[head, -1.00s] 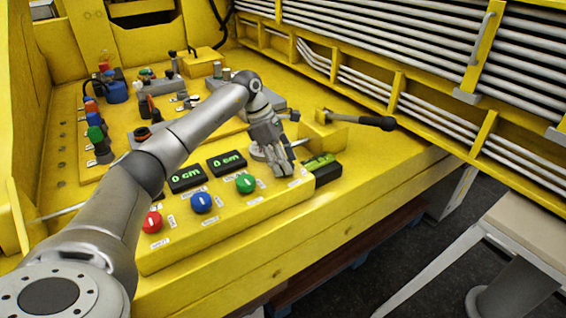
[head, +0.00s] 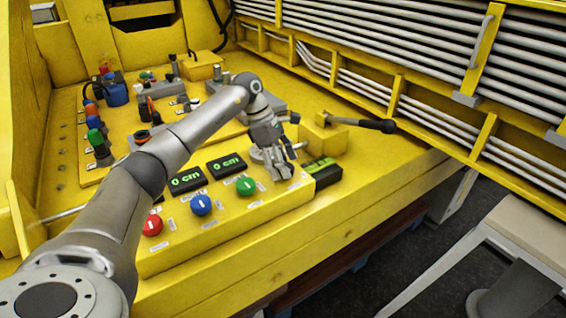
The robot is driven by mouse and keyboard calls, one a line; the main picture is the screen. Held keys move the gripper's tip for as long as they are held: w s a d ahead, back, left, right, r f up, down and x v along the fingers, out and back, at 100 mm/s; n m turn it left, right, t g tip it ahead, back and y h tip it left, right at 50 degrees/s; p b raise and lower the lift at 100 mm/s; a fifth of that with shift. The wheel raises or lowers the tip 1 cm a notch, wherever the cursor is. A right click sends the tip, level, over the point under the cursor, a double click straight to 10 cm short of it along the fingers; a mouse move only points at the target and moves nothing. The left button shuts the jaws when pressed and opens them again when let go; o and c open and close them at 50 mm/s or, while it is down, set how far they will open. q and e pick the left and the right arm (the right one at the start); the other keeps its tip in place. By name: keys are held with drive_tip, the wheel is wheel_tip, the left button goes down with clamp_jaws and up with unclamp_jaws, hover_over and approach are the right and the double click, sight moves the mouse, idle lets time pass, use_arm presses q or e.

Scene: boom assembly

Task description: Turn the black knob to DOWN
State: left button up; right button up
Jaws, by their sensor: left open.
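My left gripper (head: 282,174) is open, fingers pointing down at the right end of the front row of knobs on the yellow control box (head: 220,228). The black knob is not clearly visible; the gripper covers the place right of the green knob, and I cannot tell whether its fingers touch anything there. The green knob (head: 246,186), blue knob (head: 201,205) and red knob (head: 152,225) stand in a row to the left. The knob labels are too small to read. My right gripper is not in view.
Two displays reading 0 cm (head: 187,179) sit behind the knobs, and another green-lit display (head: 322,171) lies right of the gripper. A black-handled lever (head: 377,125) sticks out behind it. Switches and colored connectors crowd the back left. The box's front is clear.

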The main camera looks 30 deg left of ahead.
use_arm(q)
drive_tip(key=v, duration=1.2)
idle(0.3)
